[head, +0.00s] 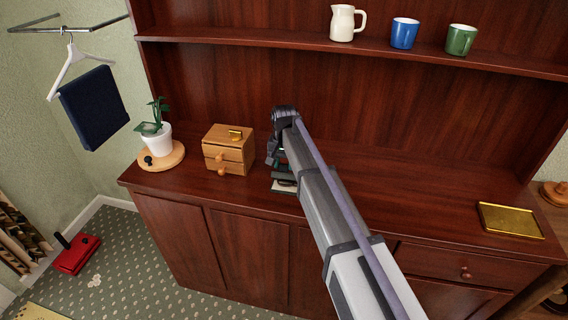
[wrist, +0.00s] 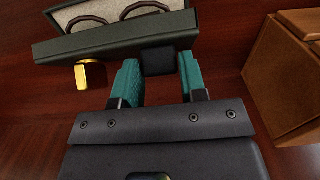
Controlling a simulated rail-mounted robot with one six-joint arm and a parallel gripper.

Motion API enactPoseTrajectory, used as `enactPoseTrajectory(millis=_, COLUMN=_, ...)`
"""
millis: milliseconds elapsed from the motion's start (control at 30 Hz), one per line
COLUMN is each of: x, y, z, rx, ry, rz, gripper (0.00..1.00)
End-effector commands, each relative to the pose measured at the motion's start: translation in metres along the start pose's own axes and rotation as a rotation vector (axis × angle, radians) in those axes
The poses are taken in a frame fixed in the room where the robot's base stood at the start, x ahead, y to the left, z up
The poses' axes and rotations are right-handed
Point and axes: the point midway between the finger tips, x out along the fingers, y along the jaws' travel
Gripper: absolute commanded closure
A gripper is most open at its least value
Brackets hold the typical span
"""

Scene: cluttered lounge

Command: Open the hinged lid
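A dark grey-green case (wrist: 115,48) lies across the top of the wrist view, partly cut off. Its pale-lined inside shows, with a pair of dark-rimmed spectacles (wrist: 145,10). A gold clasp (wrist: 90,75) is on the near panel, left of a black tab (wrist: 159,62). My gripper (wrist: 158,72) has its two teal fingers on either side of the tab, seemingly touching it. The lid seems raised; its hinge is not visible. In the head view my arm largely hides the case (head: 284,187), and my gripper (head: 281,160) is over it.
A small wooden drawer box (head: 228,150) stands close beside my gripper; it also shows in the wrist view (wrist: 290,75). A potted plant (head: 155,135) is farther left. A gold tray (head: 510,220) lies right. Shelves with a jug (head: 345,22) and mugs overhang behind.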

Motion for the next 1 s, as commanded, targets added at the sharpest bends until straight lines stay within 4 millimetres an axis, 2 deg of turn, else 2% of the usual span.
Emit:
enactPoseTrajectory(millis=33, x=0.0, y=0.0, z=0.0, rx=0.0, ry=0.0, rz=0.0, gripper=0.66)
enactPoseTrajectory(millis=267, x=0.0, y=0.0, z=0.0, rx=0.0, ry=0.0, rz=0.0, gripper=0.88)
enactPoseTrajectory(millis=367, x=0.001, y=-0.001, z=-0.004, rx=0.001, ry=-0.021, rz=0.0, gripper=0.88)
enactPoseTrajectory(millis=533, x=0.006, y=-0.002, z=-0.025, rx=0.002, ry=-0.223, rz=-0.001, gripper=0.88)
enactPoseTrajectory(millis=700, x=0.008, y=-0.001, z=-0.032, rx=0.0, ry=-0.388, rz=0.0, gripper=0.88)
enactPoseTrajectory(millis=967, x=0.005, y=0.0, z=-0.029, rx=0.0, ry=-0.401, rz=0.0, gripper=0.88)
enactPoseTrajectory(millis=1000, x=0.005, y=0.0, z=-0.029, rx=0.0, ry=-0.401, rz=0.0, gripper=0.62)
